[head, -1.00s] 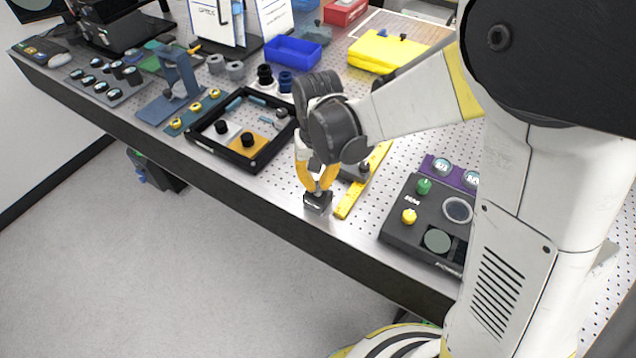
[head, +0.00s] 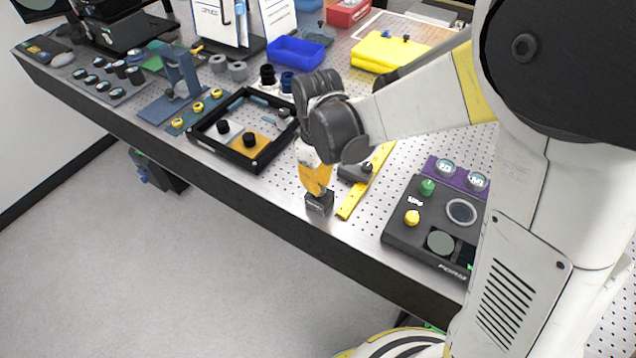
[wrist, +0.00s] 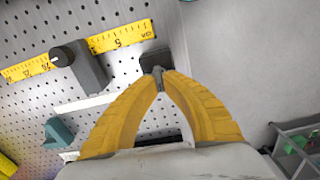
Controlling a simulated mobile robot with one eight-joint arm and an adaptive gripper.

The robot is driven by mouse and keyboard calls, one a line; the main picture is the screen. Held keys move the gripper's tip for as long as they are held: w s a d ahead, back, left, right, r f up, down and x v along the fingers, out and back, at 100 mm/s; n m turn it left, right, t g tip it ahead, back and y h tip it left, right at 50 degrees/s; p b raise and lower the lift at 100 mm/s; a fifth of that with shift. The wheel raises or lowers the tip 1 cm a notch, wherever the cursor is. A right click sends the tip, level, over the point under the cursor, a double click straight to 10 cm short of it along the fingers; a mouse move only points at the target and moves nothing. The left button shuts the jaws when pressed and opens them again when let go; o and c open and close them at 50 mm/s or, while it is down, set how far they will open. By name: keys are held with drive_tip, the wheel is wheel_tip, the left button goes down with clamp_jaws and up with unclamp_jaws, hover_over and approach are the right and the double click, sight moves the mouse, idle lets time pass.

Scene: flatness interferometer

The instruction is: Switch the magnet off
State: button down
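A small black block, seemingly the magnet base (head: 319,205), stands on the perforated metal table near its front edge. It also shows in the wrist view (wrist: 154,58), partly hidden behind my fingertips. My gripper (head: 319,189) points down onto its top. In the wrist view, the yellow fingers of my gripper (wrist: 159,78) come together on a small grey knob on this block. The knob is mostly covered, so its setting cannot be read.
A yellow ruler (head: 348,203) lies right of the block, with a second dark knobbed block (head: 352,174) at it. A black control panel (head: 400,233) sits further right, a black open frame (head: 245,165) to the left. The table's front edge is close.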

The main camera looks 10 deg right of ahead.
drive_tip(key=shift+n, duration=0.5)
drive_tip(key=c, duration=1.5)
unclamp_jaws()
drive_tip(key=shift+c, duration=0.2)
wheel_tip(320, 180, up, 12)
